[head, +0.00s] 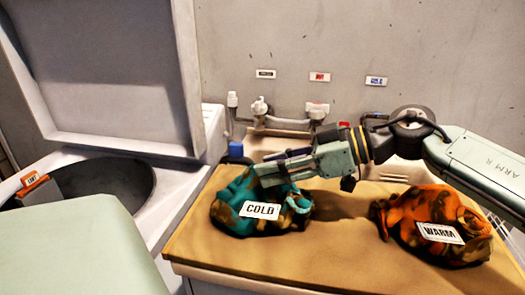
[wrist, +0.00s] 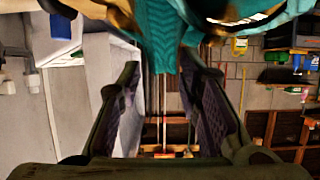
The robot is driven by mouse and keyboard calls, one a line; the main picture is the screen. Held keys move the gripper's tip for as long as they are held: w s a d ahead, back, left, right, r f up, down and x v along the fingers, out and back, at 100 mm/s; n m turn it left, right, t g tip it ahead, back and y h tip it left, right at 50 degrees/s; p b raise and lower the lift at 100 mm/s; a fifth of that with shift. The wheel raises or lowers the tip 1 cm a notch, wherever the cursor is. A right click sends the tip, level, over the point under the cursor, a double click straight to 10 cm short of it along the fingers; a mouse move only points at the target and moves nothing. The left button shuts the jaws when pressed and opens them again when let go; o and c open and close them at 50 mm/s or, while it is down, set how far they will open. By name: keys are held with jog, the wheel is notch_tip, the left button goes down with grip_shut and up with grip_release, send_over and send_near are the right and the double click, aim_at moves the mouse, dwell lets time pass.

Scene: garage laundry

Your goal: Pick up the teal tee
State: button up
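An orange patterned bundle labelled "WARM" (head: 425,205) sits at the right on the tan worktop (head: 335,250). An open-lidded washer (head: 160,190) stands at the left, with an orange-tagged item at its opening. Taps (head: 260,107) line the wall behind.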

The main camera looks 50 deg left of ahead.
grip_shut()
dwell(0.6)
